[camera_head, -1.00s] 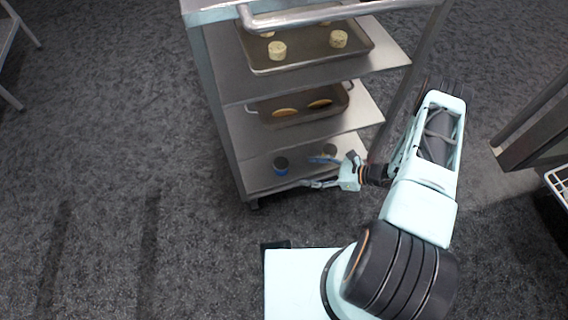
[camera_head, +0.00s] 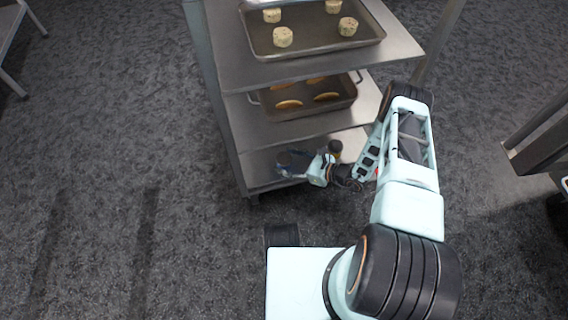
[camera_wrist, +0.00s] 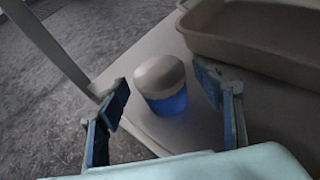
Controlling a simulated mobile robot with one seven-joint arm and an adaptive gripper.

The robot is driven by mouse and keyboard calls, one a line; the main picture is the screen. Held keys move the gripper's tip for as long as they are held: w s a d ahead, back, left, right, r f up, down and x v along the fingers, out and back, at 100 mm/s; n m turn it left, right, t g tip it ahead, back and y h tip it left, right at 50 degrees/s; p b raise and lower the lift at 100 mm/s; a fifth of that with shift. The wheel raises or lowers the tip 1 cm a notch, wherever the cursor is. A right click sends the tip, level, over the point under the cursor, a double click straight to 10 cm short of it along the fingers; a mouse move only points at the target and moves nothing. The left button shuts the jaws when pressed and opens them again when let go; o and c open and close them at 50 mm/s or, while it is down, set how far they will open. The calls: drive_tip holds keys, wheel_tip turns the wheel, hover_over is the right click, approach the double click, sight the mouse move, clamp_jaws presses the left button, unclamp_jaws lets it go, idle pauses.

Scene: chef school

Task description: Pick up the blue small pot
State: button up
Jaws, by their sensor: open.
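The small pot (camera_wrist: 170,103) is blue with a pale, rounded top. It stands upright on the shelf in the wrist view. My gripper (camera_wrist: 163,92) is open, with one blue-padded finger to the pot's left and one to its right. The pot shows between and slightly beyond the fingertips; I cannot tell whether either finger touches it. In the head view my gripper (camera_head: 293,163) reaches over the rack's lowest shelf (camera_head: 258,171), and the pot is hidden or too dark to make out there.
Above are a pan (camera_head: 352,97) of flat cookies and a tray (camera_head: 312,43) of pale round pieces. A beige pan (camera_wrist: 250,45) lies beyond the pot. Carpet (camera_head: 110,190) is clear at left.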

drive_tip(key=shift+w+a+f, duration=0.25)
drive_tip(key=shift+w+a, duration=0.15)
drive_tip(key=shift+a, duration=0.15)
drive_tip(key=c, duration=1.4)
drive_tip(key=shift+r, duration=0.1)
